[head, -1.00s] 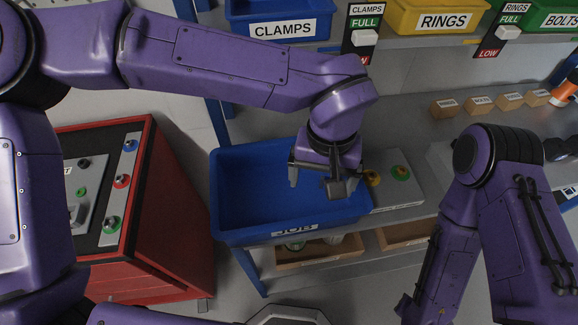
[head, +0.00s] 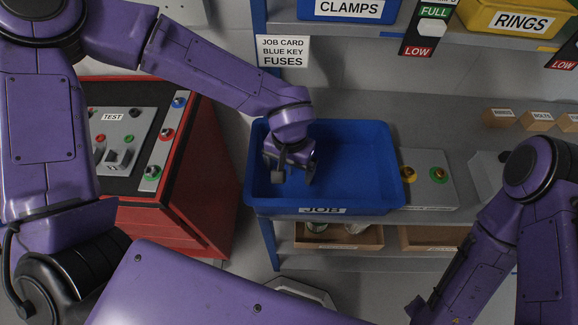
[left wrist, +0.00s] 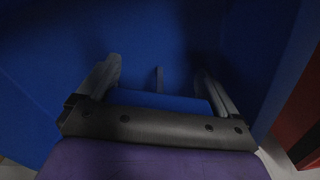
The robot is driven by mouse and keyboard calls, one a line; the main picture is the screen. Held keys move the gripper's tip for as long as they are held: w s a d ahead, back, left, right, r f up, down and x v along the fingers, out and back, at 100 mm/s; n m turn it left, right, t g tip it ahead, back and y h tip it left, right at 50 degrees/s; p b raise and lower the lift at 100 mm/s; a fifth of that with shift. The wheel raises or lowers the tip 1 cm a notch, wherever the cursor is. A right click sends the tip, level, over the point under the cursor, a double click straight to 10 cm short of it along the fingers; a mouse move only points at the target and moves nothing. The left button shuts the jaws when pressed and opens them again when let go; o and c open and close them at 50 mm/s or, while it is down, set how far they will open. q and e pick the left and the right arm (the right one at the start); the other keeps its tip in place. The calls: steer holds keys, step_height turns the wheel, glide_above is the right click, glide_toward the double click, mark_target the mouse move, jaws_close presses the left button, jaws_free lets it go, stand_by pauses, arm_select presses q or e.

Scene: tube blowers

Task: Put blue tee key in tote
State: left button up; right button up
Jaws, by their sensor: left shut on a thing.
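The blue tote (head: 375,200) labelled JOB stands on the shelf. My left gripper (head: 293,176) is inside its outline, towards the left end, pointing down. In the left wrist view, the gripper (left wrist: 160,90) is shut on the blue tee key (left wrist: 160,102): its blue bar lies across between the fingers, and a short grey shaft points away. Blue tote walls fill the background there. The key is hard to make out in the head view. I cannot tell whether it touches the tote floor. My right gripper is out of the picture.
A red cabinet with a test panel (head: 117,137) stands left of the tote. A grey box with yellow and green buttons (head: 427,180) is right of it. Clamps (head: 350,8) and rings (head: 520,20) bins are on the shelf above. A wooden tray (head: 338,238) is below.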

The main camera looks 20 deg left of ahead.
arm_select(q)
steer(key=shift+w+d+f, duration=0.1)
steer(key=shift+w+f, duration=0.05)
steer(key=o, duration=0.8)
steer(key=shift+f, duration=0.15)
steer(key=shift+c, duration=0.2)
step_height(320, 180, up, 12)
steer(key=shift+r+p, duration=0.2)
steer(key=shift+p, duration=0.6)
